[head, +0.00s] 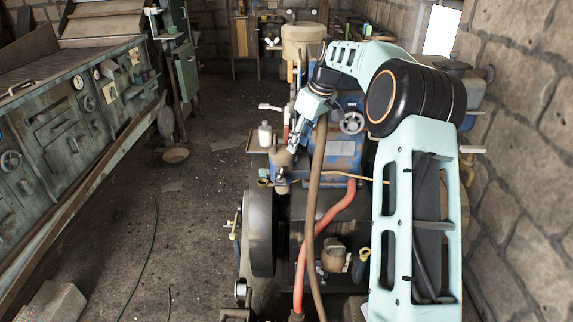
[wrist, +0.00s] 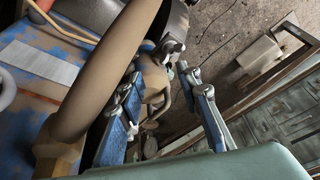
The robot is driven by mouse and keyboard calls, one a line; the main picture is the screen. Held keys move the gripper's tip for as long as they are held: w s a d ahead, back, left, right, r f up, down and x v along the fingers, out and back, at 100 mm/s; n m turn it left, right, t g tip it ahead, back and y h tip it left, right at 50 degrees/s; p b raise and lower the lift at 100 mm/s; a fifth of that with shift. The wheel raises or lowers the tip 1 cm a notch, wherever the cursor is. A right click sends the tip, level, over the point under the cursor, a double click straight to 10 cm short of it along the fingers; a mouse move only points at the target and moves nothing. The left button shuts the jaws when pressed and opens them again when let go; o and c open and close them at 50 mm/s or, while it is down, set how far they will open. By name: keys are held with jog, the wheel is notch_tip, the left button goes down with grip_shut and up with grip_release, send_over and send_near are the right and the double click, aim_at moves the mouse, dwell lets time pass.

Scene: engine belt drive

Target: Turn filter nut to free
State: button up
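I cannot single out the filter nut with certainty. A tan metal fitting with a bent handle (wrist: 157,98) shows between and beyond my fingers in the wrist view. A small tan cup-shaped part (head: 280,172) sits on the near left side of the blue engine in the head view, just below my gripper (head: 294,142). In the wrist view my gripper (wrist: 165,78) has its two blue-grey fingers spread wide apart, with nothing held between them. Whether a finger touches the fitting cannot be told.
A thick brown hose (wrist: 105,70) runs close beside the left finger. The blue engine (head: 335,155) carries a handwheel (head: 352,122); a red hose (head: 320,222) and flywheel (head: 261,230) are nearer. A green control bench (head: 75,105) stands left. Open floor (head: 190,215) lies between.

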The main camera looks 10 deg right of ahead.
jog(key=a+f+m+h+b, duration=0.1)
jog(key=a+f+m+h, duration=0.1)
jog(key=a+m, duration=0.15)
jog(key=m+t+h+b, duration=0.1)
jog(key=m+h+b, duration=0.15)
jog(key=m, duration=0.65)
send_near(281, 175)
jog(key=x, duration=0.6)
jog(key=w+x, duration=0.1)
jog(key=x, duration=0.2)
jog(key=shift+f+p, duration=0.1)
jog(key=shift+p, duration=0.25)
jog(key=shift+c, duration=0.5)
grip_shut()
